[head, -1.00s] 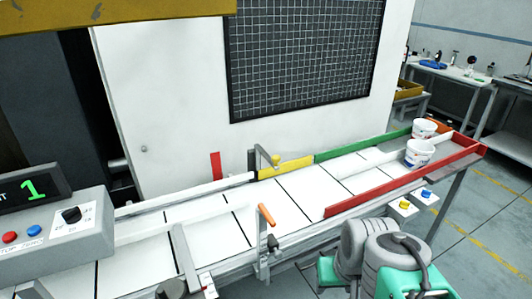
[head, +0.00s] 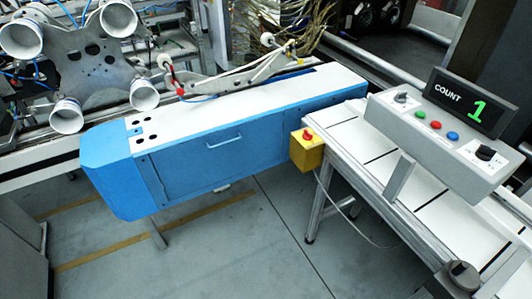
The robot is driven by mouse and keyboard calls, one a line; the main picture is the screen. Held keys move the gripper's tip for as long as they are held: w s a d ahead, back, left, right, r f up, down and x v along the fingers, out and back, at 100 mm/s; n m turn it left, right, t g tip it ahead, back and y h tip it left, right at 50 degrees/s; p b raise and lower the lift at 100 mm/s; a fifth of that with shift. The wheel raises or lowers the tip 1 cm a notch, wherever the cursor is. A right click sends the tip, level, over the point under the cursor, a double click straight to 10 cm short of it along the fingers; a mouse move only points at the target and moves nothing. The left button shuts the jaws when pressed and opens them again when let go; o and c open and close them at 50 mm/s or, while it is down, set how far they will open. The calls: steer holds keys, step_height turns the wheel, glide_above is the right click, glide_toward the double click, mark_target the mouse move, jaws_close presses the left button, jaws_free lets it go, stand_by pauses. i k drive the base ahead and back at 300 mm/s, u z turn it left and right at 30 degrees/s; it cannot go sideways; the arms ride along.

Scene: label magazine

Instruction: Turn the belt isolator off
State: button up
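A grey control box (head: 430,135) stands beside the conveyor at the right. It carries a grey selector knob (head: 401,97) on a light plate at its left end. A black rotary knob (head: 485,153) sits on a white marked plate at its right end. Green, red and blue buttons lie between them. I cannot tell which knob, if either, is the belt isolator, and their markings are too small to read. My gripper is not in view.
A display (head: 463,103) on the box reads COUNT 1. A yellow box (head: 307,150) with a red button hangs at the conveyor's near end. A blue cabinet (head: 230,140) and white cups on a metal frame stand left. Floor is clear in front.

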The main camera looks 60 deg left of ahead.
mark_target(307, 135)
steer(key=u, duration=2.65)
steer(key=i, duration=0.6)
steer(key=u, duration=0.9)
steer(key=i, duration=0.85)
steer(key=z, duration=0.5)
steer(key=i, duration=0.9)
steer(key=z, duration=0.7)
